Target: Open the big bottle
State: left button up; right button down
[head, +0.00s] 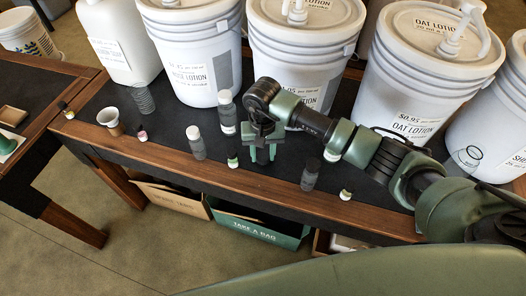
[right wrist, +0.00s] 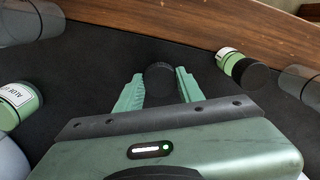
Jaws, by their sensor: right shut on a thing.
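My right gripper (head: 262,158) points down over the dark mat near the middle of the table. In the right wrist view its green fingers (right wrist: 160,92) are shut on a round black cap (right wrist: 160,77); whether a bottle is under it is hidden. A dark grey bottle (head: 310,175) stands to the right. Which one is the big bottle I cannot tell. My left gripper is out of view.
Small green-labelled bottles (head: 233,161) stand close by, one with a black cap in the right wrist view (right wrist: 232,62). Large white lotion buckets (head: 195,55) line the back. The wooden front edge (head: 270,200) is near.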

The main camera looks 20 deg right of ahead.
aim_at(263, 157)
jog(key=shift+f, duration=0.2)
jog(key=c, duration=0.9)
grip_release()
jog(key=shift+r, duration=0.1)
jog(key=shift+r, duration=0.2)
jog(key=shift+w+r, duration=0.1)
jog(key=shift+r, duration=0.2)
notch_tip(263, 157, up, 11)
jog(key=b, duration=0.2)
jog(key=shift+r, duration=0.15)
